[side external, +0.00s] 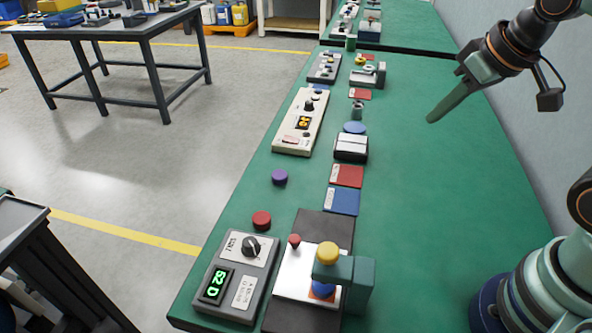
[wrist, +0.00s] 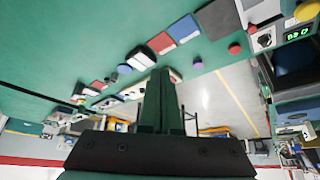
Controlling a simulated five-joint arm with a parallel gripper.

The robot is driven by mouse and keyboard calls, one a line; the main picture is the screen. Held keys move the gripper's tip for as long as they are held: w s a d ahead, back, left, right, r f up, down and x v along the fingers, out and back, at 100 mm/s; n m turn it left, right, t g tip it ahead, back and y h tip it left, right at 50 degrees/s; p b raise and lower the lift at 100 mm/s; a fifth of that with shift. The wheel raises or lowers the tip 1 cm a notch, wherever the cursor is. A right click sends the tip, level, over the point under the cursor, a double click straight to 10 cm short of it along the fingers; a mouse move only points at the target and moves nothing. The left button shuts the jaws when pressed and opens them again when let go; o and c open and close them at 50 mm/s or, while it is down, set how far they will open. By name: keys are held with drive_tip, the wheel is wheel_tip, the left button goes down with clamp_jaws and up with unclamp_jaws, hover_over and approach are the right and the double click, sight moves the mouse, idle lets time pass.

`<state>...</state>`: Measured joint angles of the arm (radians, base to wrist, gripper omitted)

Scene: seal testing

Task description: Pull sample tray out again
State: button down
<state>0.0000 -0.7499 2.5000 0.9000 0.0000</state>
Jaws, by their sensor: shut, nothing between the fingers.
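The sample tray (side external: 296,278) is a white plate with a small red knob (side external: 294,241) standing on its far left part. It lies on a dark base strip (side external: 325,226) at the near end of the green bench. Its right part is under a teal press (side external: 357,285) with a yellow top knob (side external: 328,252); a blue piece shows below that knob. The tray also shows at the top right of the wrist view (wrist: 262,12). My gripper (side external: 432,120) is shut and empty, raised over the right side of the bench, far from the tray. Its fingers show in the wrist view (wrist: 160,74).
A grey control box (side external: 236,277) with a green display stands left of the tray. A red puck (side external: 262,220) and a purple puck (side external: 280,177) lie nearby. Blue (side external: 342,201) and red (side external: 347,176) pads lie beyond the base strip. The bench's right side is clear.

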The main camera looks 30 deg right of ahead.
drive_tip(key=c, duration=0.7)
unclamp_jaws()
drive_tip(key=shift+w+a, duration=0.15)
drive_tip(key=shift+a, duration=0.05)
drive_tip(key=shift+c, duration=0.2)
drive_tip(key=shift+o, duration=0.4)
drive_tip(key=w+a+f+g, duration=0.2)
drive_tip(key=w+a, duration=0.3)
drive_tip(key=a, duration=0.7)
drive_tip(key=shift+w+f+g+y, duration=0.2)
drive_tip(key=shift+g+y, duration=0.2)
drive_tip(key=shift+g, duration=0.3)
drive_tip(key=g, duration=0.2)
hover_over(295, 237)
wheel_tip(295, 237, down, 7)
drive_tip(key=shift+h, duration=0.4)
wheel_tip(295, 237, down, 12)
drive_tip(key=shift+s+a+r, duration=0.1)
clamp_jaws()
